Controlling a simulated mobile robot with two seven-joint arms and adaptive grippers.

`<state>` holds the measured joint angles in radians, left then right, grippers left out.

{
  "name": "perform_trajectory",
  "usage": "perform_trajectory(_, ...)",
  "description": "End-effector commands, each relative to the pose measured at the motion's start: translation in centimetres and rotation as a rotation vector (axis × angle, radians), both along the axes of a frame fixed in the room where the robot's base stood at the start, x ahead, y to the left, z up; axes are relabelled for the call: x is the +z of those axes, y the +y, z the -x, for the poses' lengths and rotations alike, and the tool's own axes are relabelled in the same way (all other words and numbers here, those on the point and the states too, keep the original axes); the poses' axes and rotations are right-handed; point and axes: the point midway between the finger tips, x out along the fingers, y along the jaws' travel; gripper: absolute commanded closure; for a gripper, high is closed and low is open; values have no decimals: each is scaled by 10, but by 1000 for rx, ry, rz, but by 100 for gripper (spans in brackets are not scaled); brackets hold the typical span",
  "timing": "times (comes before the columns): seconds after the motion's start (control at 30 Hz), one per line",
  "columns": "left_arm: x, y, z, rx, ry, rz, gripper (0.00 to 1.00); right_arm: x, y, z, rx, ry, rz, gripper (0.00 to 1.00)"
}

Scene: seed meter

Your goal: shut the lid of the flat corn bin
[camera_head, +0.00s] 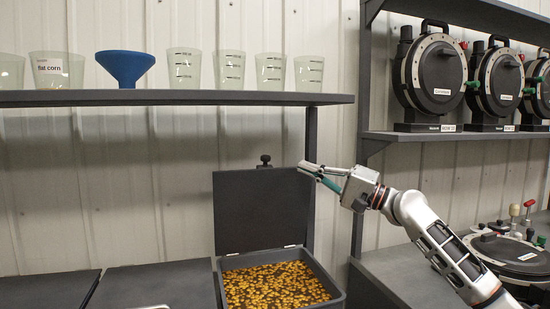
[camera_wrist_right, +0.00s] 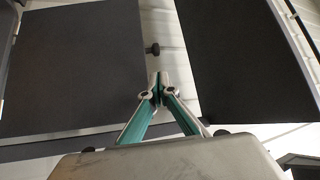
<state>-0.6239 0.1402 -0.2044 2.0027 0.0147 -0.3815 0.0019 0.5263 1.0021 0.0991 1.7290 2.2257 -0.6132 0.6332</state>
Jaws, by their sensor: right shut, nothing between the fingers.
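The corn bin (camera_head: 345,299) is open and filled with yellow-orange kernels; no label on it is readable. Its dark square lid (camera_head: 262,212) stands upright along the back edge, with a small black knob (camera_head: 264,160) at its top edge. My right gripper (camera_head: 302,167) is shut and empty at the lid's top right corner; I cannot tell whether it touches. In the right wrist view the closed fingertips (camera_wrist_right: 158,80) lie by the edge of a dark panel, apparently the lid (camera_wrist_right: 80,65), with the knob (camera_wrist_right: 153,48) just beyond. My left gripper is not in view.
A shelf (camera_head: 180,98) above the bin holds several clear cups, one labelled flat corn (camera_head: 60,70), and a blue funnel (camera_head: 125,66). Closed dark covers (camera_head: 155,287) lie left of the bin. Round seed meters (camera_head: 435,75) stand on the right shelf.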

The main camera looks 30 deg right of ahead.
Motion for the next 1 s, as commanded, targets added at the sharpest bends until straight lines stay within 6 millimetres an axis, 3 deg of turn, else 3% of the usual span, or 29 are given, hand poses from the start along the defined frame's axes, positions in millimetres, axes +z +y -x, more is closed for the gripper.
perform_trajectory(0.23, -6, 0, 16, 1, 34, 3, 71, 12, 13, -19, 1, -5, -1, 100)
perform_trajectory(0.6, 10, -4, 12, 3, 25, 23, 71, 28, 42, -66, 2, -2, -3, 100)
perform_trajectory(1.0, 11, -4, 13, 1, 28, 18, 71, 29, 51, -80, 0, 0, 0, 100)
